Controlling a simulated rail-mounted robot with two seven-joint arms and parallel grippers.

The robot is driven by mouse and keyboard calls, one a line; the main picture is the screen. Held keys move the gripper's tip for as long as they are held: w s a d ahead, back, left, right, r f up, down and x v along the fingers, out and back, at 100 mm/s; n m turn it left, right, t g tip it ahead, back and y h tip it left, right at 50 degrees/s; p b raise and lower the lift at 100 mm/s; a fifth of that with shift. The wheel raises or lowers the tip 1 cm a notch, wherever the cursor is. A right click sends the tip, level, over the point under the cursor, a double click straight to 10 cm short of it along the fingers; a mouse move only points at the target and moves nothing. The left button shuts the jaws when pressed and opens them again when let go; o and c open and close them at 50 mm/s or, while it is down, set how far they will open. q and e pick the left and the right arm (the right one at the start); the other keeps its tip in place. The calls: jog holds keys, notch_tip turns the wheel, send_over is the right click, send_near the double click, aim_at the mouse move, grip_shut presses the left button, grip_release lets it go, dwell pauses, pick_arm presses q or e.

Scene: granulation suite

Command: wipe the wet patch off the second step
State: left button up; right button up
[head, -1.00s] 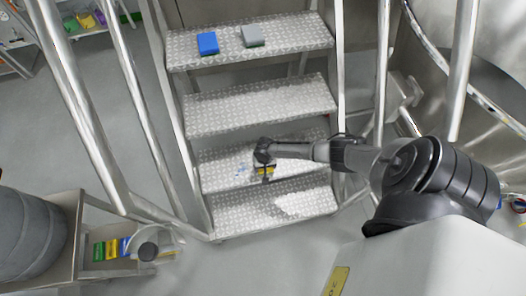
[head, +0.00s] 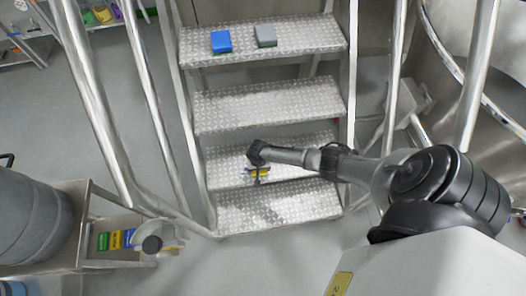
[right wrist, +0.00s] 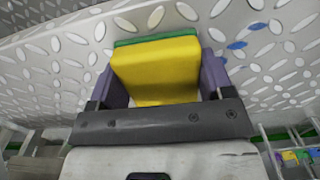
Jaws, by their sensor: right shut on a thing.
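The metal stair has several diamond-plate steps. The second step from the bottom (head: 225,171) lies under my right gripper (head: 257,174). In the right wrist view, my right gripper (right wrist: 157,85) is shut on a yellow sponge (right wrist: 157,68) with a green layer on its far side. The sponge is at the step's surface; whether it touches cannot be told. Blue wet marks (right wrist: 237,45) show on the plate just right of the sponge in the wrist view. In the head view the gripper and sponge largely hide them. My left gripper is not in view.
A blue block (head: 221,42) and a grey block (head: 266,36) lie on the top step. Handrails (head: 92,110) flank the stair.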

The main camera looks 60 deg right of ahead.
aim_at(235, 173)
jog(key=shift+w+a, duration=0.55)
jog(key=shift+w, duration=0.1)
jog(key=shift+w+a, duration=0.25)
jog(key=shift+a, duration=0.05)
jog(key=shift+w+a, duration=0.7)
jog(key=shift+w, duration=0.05)
jog(key=shift+w+a, duration=0.1)
jog(key=shift+w, duration=0.1)
jog(key=shift+w+a+f+b, duration=0.1)
jog(key=shift+w+a+b, duration=0.5)
jog(key=shift+w+a, duration=0.4)
jog(key=shift+w, duration=0.05)
jog(key=shift+w+a+b, duration=0.4)
jog(key=shift+w+a, duration=0.6)
jog(key=shift+w, duration=0.15)
jog(key=shift+d, duration=0.1)
